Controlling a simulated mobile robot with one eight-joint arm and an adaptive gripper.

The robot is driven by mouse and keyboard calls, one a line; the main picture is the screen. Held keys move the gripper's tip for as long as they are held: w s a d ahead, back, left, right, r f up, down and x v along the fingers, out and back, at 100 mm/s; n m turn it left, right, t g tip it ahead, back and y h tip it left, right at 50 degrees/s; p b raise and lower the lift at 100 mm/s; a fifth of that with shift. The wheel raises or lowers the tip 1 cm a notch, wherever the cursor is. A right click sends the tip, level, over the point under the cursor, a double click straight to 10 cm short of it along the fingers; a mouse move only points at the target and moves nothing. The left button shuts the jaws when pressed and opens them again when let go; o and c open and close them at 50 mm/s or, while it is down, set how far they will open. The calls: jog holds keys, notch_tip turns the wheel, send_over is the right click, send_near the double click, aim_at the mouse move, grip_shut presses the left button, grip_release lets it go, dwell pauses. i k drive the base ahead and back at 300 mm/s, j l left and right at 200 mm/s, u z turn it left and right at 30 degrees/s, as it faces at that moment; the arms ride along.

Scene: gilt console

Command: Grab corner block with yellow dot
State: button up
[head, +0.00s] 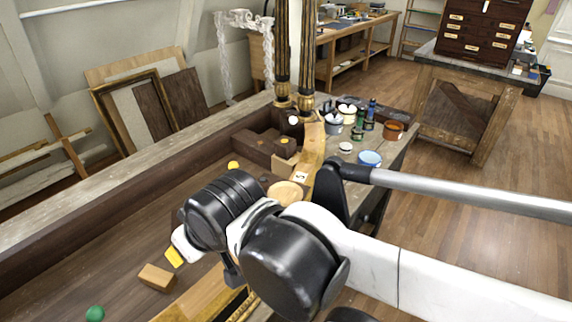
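A round yellow dot (233,165) shows on the dark wood surface left of the dark brown blocks. I cannot tell whether it belongs to a corner block. A small tan wooden block (157,278) lies on the work surface at lower left, with no dot visible on it. My gripper (176,254) is largely hidden behind my black wrist, with a white part and a yellow patch showing. It is to the right of and beyond the tan block, apart from it in the picture. Its fingers cannot be made out.
A green dot (95,313) shows at lower left. Dark brown blocks (264,146) stand by gilt-and-black legs (307,60). A raised wooden edge (80,205) borders the work surface, whose left middle is clear.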

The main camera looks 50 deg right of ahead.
aim_at(285, 147)
jog(key=z, duration=1.45)
jog(key=i+l+z, duration=0.15)
jog(key=l+z, duration=0.15)
